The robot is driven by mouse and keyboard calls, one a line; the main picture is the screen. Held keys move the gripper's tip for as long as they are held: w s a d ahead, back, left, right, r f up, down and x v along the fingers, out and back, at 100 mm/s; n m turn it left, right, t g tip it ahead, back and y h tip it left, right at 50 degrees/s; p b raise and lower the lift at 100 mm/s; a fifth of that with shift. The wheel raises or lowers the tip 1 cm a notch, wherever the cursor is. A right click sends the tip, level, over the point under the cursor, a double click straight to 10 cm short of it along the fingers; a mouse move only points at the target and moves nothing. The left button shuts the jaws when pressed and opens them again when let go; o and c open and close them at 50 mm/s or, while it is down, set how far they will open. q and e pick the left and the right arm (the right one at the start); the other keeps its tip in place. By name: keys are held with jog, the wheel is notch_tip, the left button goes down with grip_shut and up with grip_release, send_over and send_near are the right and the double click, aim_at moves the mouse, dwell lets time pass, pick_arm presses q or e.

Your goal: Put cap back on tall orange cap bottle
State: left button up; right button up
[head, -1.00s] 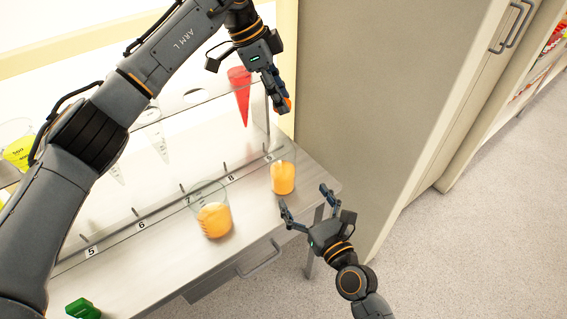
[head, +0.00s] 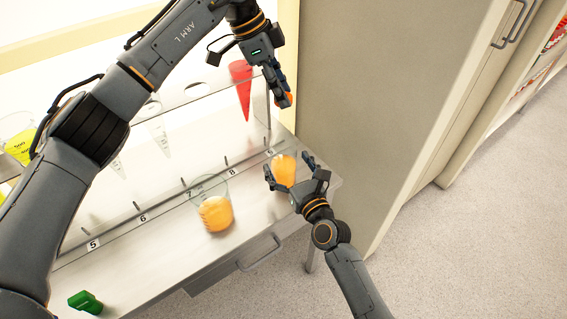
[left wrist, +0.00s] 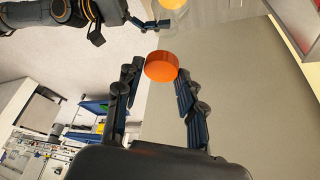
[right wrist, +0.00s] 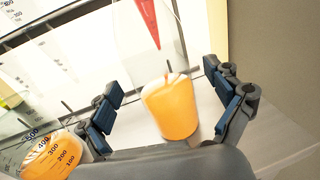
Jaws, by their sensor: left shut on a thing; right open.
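The orange cap (head: 289,99) is held between the fingertips of my left gripper (head: 282,92), above and behind the bench's right end. The cap also fills the fingertips in the left wrist view (left wrist: 161,67). A tall clear bottle with orange juice (head: 284,170) stands on the bench's right end, no cap seen on it. My right gripper (head: 288,164) is open with its fingers either side of this bottle. In the right wrist view the bottle (right wrist: 170,108) stands upright between the open fingers, and I see a gap on both sides.
A wider beaker of orange juice (head: 216,212) stands to the left of the bottle. A rack behind holds a red cone-shaped tube (head: 242,88) and clear ones. A green object (head: 85,302) lies at the bench's front left. A tall cabinet (head: 375,110) stands at the right.

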jog(key=shift+x, duration=1.1)
jog(key=c, duration=1.8)
pick_arm(q)
send_over(286, 127)
jog(key=a, duration=0.1)
jog(key=shift+w+f, duration=0.1)
jog(key=shift+f, duration=2.3)
jog(key=shift+f, duration=0.1)
jog(key=shift+f, duration=0.8)
jog(key=shift+f, duration=0.55)
